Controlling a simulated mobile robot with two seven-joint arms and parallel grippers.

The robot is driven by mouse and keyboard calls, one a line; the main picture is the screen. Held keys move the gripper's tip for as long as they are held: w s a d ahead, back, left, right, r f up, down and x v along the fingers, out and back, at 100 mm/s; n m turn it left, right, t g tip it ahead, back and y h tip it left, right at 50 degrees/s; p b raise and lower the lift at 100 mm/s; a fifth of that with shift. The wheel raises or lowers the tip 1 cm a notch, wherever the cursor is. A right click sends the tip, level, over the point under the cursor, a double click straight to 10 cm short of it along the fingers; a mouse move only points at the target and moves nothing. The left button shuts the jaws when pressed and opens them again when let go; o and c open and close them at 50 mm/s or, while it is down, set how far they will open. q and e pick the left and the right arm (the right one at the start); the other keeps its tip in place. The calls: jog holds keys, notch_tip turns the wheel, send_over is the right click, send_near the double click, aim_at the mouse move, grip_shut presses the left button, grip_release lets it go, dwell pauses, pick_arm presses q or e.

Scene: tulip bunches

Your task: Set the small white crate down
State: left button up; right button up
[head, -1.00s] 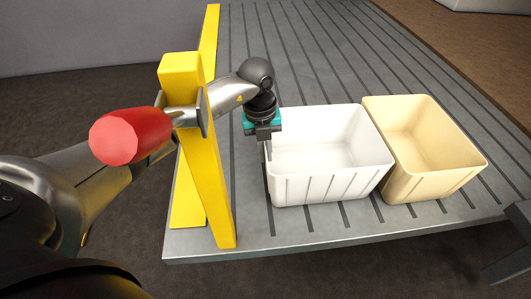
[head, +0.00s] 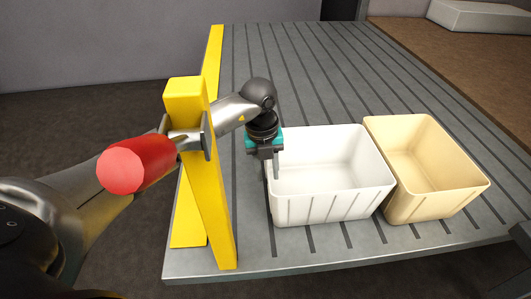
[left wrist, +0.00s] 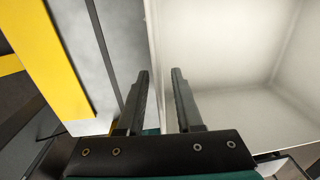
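The white crate (head: 331,205) stands upright and empty on the grey slatted table (head: 300,50). My left gripper (head: 271,165) is at the crate's left wall. In the left wrist view, the two fingers of my left gripper (left wrist: 160,72) are apart, with the rim of the white crate (left wrist: 240,50) passing between them. One finger is inside the crate and the other outside. A gap shows between the fingers and the rim, so the gripper looks open. My right gripper is not in view.
A cream crate (head: 440,205) stands close against the right side of the white crate. A yellow post frame (head: 211,210) rises at the table's left edge, close to my left arm. Bare table lies behind the crates.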

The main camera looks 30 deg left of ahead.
pick_arm(q)
notch_tip(320, 180, up, 12)
jog(key=p, duration=0.4)
jog(key=shift+s+a, duration=0.25)
jog(key=shift+a, duration=0.15)
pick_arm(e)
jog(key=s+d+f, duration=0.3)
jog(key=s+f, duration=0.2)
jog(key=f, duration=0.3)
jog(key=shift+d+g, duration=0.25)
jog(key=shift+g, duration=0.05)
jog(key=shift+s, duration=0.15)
